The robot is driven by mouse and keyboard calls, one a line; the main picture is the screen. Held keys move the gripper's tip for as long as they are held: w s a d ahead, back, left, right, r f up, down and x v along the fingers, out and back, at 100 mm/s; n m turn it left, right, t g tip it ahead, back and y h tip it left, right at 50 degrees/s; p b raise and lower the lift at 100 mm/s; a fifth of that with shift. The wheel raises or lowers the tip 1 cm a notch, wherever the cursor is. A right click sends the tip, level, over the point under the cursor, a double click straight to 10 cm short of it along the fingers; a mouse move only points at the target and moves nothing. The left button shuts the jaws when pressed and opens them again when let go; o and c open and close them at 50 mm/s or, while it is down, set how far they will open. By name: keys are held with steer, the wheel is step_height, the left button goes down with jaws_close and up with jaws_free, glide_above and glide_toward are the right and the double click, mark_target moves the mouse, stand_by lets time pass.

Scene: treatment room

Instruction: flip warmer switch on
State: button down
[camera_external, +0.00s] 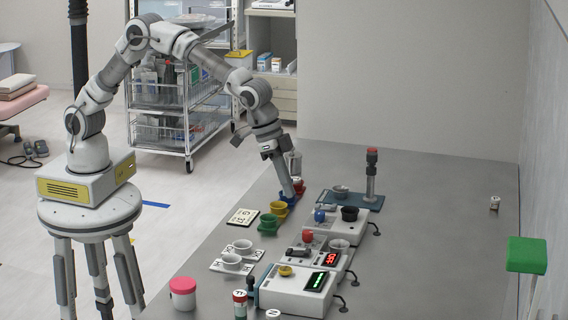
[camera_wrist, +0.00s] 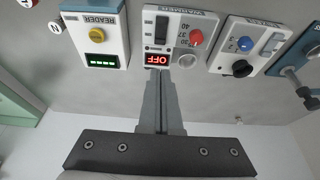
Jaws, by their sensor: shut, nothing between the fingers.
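The warmer (camera_wrist: 180,48) is a white box in the middle of the row of devices. In the wrist view it has a red knob (camera_wrist: 196,37), a dark switch (camera_wrist: 161,28) and a red display (camera_wrist: 158,60) that reads OFF. It also shows in the external view (camera_external: 345,262), with its red knob (camera_external: 308,237). My gripper (camera_wrist: 158,76) is shut and empty. In the wrist view its tips appear just below the display, apart from the switch. In the external view my gripper (camera_external: 291,194) points down by the coloured cups, beyond the warmer.
The reader (camera_wrist: 101,38), with a yellow knob and green display, stands beside the warmer. A device with a blue knob (camera_wrist: 245,44) stands on its other side. The table's right side is largely clear.

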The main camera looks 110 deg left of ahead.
mark_target(307, 250)
steer(key=shift+f, duration=0.1)
steer(key=x, duration=1.3)
steer(key=shift+s+f, duration=0.25)
steer(key=shift+f, duration=0.25)
steer(key=shift+w+f+b, duration=0.15)
steer(key=shift+f+b, duration=0.25)
steer(key=shift+f, duration=0.05)
steer(key=shift+r, duration=0.15)
